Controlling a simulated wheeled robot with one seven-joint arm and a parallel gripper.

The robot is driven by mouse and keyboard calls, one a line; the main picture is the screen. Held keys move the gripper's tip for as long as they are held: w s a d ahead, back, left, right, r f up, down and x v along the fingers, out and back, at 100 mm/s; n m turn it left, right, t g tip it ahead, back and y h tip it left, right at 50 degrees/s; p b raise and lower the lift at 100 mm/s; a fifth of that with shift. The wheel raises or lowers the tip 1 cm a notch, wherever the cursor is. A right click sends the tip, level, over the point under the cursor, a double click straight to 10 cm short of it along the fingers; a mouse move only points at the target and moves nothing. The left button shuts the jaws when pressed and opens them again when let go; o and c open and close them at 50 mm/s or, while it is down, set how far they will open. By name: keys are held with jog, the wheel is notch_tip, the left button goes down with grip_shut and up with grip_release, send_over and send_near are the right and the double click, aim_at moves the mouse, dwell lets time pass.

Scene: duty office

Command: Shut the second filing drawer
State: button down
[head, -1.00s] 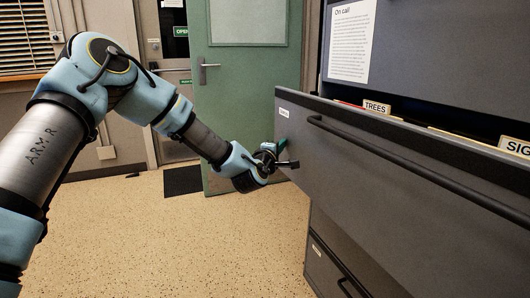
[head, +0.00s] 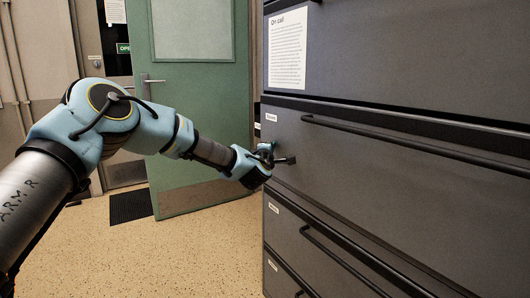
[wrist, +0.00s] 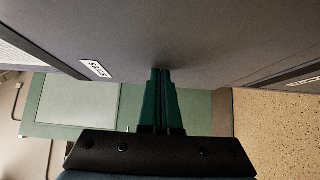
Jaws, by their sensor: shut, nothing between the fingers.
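The second filing drawer (head: 400,185) is a dark grey front with a long black bar handle and a small white label at its upper left. It looks flush or nearly flush with the cabinet; no folders show above it, and I cannot tell whether a small gap is left. My gripper (head: 286,160) is at the left part of this front, below the handle's left end. In the wrist view my gripper's green fingers (wrist: 160,74) are shut together and empty, with their tips at the drawer front (wrist: 190,40), seemingly touching it.
The drawer above (head: 400,55) carries a white notice (head: 287,48) and looks shut. Lower drawers (head: 290,235) are below. A green door (head: 195,110) stands behind my arm, with a dark mat (head: 130,206) near it. The speckled floor (head: 160,255) at left is clear.

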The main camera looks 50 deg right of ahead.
jog(key=shift+s+d+r, duration=0.1)
jog(key=shift+s+d, duration=0.1)
jog(key=shift+d, duration=0.25)
jog(key=shift+s+d+r, duration=0.1)
jog(key=shift+s+d, duration=0.1)
jog(key=shift+d, duration=0.2)
